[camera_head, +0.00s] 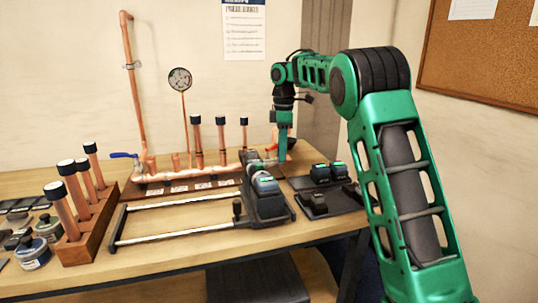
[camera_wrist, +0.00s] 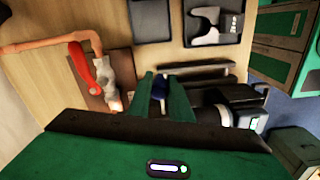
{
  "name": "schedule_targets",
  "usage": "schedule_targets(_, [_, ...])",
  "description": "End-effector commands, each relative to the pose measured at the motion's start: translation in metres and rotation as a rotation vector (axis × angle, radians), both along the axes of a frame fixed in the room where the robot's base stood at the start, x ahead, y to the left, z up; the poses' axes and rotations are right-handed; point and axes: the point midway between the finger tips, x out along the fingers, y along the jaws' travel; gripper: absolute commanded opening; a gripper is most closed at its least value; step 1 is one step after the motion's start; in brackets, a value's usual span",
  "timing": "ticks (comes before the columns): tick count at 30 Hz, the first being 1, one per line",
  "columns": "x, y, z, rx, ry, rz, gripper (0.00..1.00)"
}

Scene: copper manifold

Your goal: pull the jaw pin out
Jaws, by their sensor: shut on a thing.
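The press tool (camera_head: 268,193), dark with a grey-blue body, lies on a black tray at the right end of a two-rail slide. In the wrist view its dark body (camera_wrist: 238,112) lies just right of my fingers. My gripper (camera_head: 283,156) points down at the far, jaw end of the tool. In the wrist view my gripper (camera_wrist: 163,95) has its green fingers closed around a small dark blue piece (camera_wrist: 159,87), which appears to be the jaw pin. The rest of the pin is hidden by the fingers, so I cannot tell how deep it sits.
The copper manifold (camera_head: 195,172) with upright capped pipes stands just behind and left of my gripper. A red valve handle (camera_wrist: 84,66) is left of my fingers. A tray with dark jaws (camera_head: 322,173) lies right of the tool. A wooden pipe rack (camera_head: 92,222) stands left.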

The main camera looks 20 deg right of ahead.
Motion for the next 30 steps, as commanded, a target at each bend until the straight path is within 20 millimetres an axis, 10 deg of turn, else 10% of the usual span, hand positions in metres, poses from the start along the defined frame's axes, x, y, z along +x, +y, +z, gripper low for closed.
schedule_targets(6, [0.0, -0.005, 0.001, -0.004, 0.0, -0.009, 0.0])
schedule_targets(7, [0.0, -0.005, 0.001, -0.004, 0.0, -0.01, 0.25])
schedule_targets(9, [0.0, -0.005, 0.001, -0.004, 0.0, -0.009, 0.37])
schedule_targets(20, [0.0, -0.003, 0.004, -0.003, 0.001, -0.005, 0.37])
schedule_targets(30, [0.002, -0.004, 0.059, -0.002, -0.003, -0.006, 0.37])
